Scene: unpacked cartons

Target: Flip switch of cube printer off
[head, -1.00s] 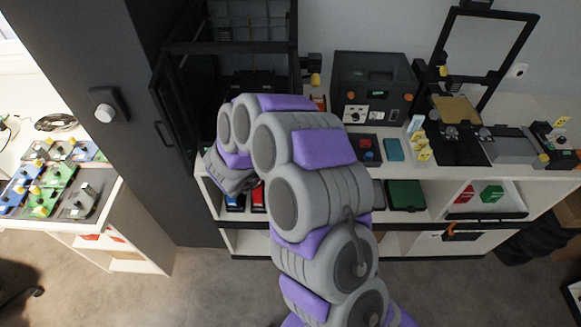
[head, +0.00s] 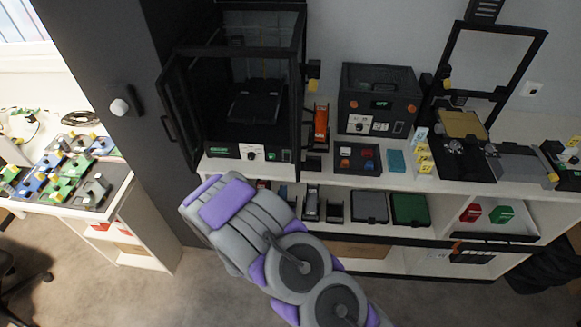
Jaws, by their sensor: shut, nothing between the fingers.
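The cube printer (head: 297,60) is the black boxy enclosure at the upper middle left, standing on the white shelf top. Its front door (head: 187,105) hangs open to the left. Its front panel carries a green display (head: 219,150), a white panel with a dark knob (head: 252,152) and a small green switch (head: 287,156) at the right end. The switch is too small to tell its position. My grey and purple arm reaches up from the lower middle and bends at the left, below the printer. My gripper is hidden behind the arm's links.
A black box with an "OFF" display (head: 379,85) stands to the right. An orange and black device (head: 321,128) sits between it and the printer. An open-frame printer (head: 462,125) stands further right. A dark cabinet (head: 115,60) flanks the left. Floor in front is clear.

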